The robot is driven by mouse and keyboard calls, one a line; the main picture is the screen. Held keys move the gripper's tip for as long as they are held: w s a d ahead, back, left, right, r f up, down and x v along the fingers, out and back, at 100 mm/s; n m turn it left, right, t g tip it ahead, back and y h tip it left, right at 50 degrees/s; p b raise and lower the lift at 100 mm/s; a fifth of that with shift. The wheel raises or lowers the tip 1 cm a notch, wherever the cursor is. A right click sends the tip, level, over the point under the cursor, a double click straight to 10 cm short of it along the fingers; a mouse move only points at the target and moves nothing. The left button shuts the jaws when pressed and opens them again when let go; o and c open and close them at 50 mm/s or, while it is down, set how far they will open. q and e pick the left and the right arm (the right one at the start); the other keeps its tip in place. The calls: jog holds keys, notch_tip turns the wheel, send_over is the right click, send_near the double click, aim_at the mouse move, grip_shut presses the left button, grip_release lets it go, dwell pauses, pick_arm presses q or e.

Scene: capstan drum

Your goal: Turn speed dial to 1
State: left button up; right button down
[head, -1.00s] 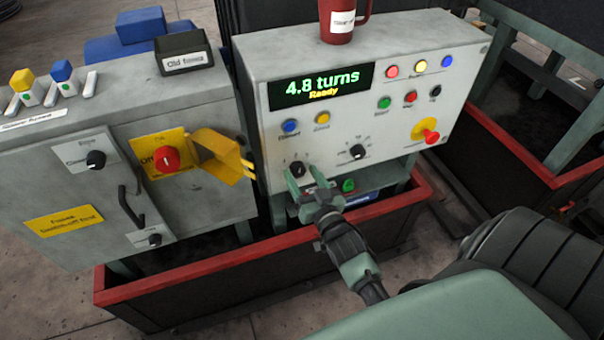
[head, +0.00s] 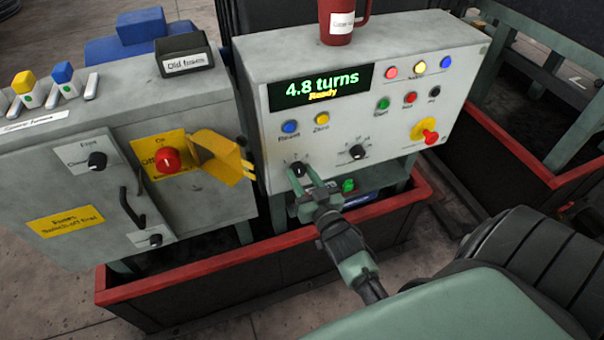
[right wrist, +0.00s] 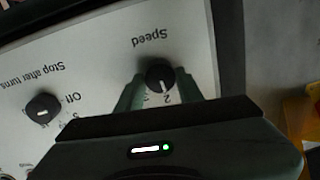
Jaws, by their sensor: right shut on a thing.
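The speed dial (head: 298,170) is a round black knob at the lower left of the grey control panel. In the right wrist view, which is upside down, the dial (right wrist: 160,75) sits under the word Speed. Its white pointer line faces the number marks, close to the 2. My right gripper (head: 303,180) is at the panel with its green fingers on either side of the dial. The right wrist view shows the gripper (right wrist: 160,82) shut on the knob. The fingers hide part of the scale. My left gripper is not in view.
The stop-after-turns dial (head: 357,152) is right of the speed dial. The display (head: 320,87) reads 4.8 turns, Ready. A red mug (head: 342,22) stands on the panel top. A red-rimmed bin (head: 250,258) lies below.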

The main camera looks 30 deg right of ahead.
jog(key=n+p, duration=0.1)
jog(key=n, duration=0.3)
jog(key=shift+a+r+p, duration=0.1)
jog(key=shift+p, duration=0.2)
jog(key=shift+n+g+p, duration=0.3)
jog(key=shift+n+p, duration=0.05)
jog(key=shift+n, duration=1.45)
jog(key=c, duration=0.9)
grip_release()
jog(key=s, duration=0.2)
jog(key=s+a, duration=0.1)
jog(key=s, duration=0.4)
jog(key=shift+s+a+r+b, duration=0.1)
jog(key=shift+s+a+b, duration=0.2)
jog(key=shift+b, duration=0.1)
